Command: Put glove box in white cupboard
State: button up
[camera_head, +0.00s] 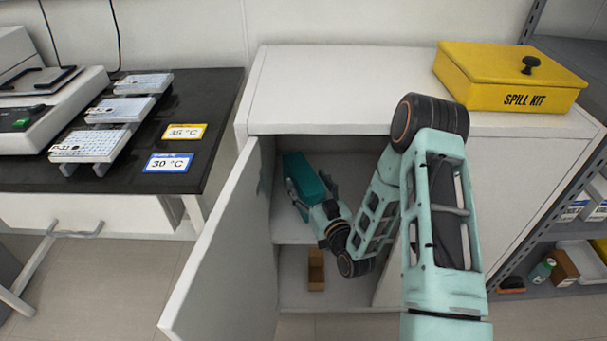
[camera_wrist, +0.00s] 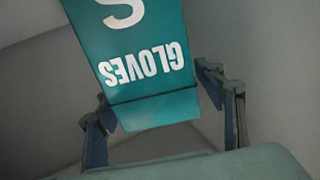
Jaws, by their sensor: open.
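The teal glove box (camera_head: 302,173) is inside the white cupboard (camera_head: 330,85), over the upper shelf on the left side. My gripper (camera_head: 309,190) reaches in through the open front and is open, with its fingers on either side of the box's near end. In the wrist view, the glove box (camera_wrist: 150,70) shows its white lettering upside down between my fingers. A small gap shows by the right finger; contact at the left finger cannot be told. The box's underside is hidden, so I cannot tell how it rests on the shelf.
The cupboard's left door (camera_head: 222,245) stands open toward the front. A small brown box (camera_head: 316,270) is on the lower level. A yellow spill kit (camera_head: 505,78) sits on the cupboard top.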

aim_at(317, 195)
jog(key=p+v, duration=0.1)
jog(key=v, duration=0.7)
jog(key=shift+s+d, duration=0.1)
jog(key=shift+s, duration=0.1)
jog(key=shift+r+p, duration=0.15)
jog(key=shift+p, duration=0.2)
